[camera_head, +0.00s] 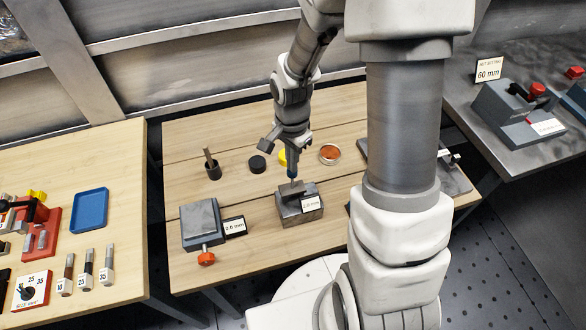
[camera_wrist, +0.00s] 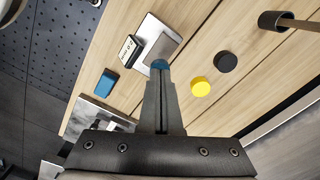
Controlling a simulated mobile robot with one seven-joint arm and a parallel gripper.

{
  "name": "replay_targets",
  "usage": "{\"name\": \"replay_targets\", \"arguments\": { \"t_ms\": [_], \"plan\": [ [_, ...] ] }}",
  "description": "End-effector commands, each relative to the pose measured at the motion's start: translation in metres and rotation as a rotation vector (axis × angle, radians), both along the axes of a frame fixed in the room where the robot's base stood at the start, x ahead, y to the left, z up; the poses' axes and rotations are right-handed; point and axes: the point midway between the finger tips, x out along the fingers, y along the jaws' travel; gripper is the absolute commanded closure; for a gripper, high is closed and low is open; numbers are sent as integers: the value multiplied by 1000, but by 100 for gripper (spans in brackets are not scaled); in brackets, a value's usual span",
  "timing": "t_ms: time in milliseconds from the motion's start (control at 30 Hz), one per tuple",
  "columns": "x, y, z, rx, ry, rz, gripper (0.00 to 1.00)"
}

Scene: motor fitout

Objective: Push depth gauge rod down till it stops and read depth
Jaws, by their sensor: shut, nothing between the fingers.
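A grey metal block with a label that seems to read 2.0 mm (camera_head: 300,208) stands at the middle of the wooden table; it also shows in the wrist view (camera_wrist: 164,47). A blue round cap (camera_wrist: 160,64), seemingly the depth gauge rod's top, shows right at my fingertips. My gripper (camera_head: 293,172) points down over the block, and its fingers are shut with nothing between them. In the wrist view my gripper (camera_wrist: 160,72) hides part of the cap. I cannot tell whether the tips touch the cap, nor how deep the rod sits.
Left of the block is a grey device (camera_head: 202,225) with an orange knob and a 0.6 mm label. Behind are a black disc (camera_head: 257,164), a yellow disc (camera_wrist: 200,86), a dish of orange stuff (camera_head: 330,153) and a dark cup (camera_head: 213,170). My arm hides part of the table's right side.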

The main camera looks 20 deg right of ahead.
Motion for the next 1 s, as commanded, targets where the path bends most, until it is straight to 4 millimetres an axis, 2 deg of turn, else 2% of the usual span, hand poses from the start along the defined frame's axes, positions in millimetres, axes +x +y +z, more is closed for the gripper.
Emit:
{"name": "replay_targets", "arguments": {
  "t_ms": [800,1000],
  "plan": [
    [0,0,-26,0,1,0,100],
    [0,0,-20,0,0,0,100]
  ]
}}
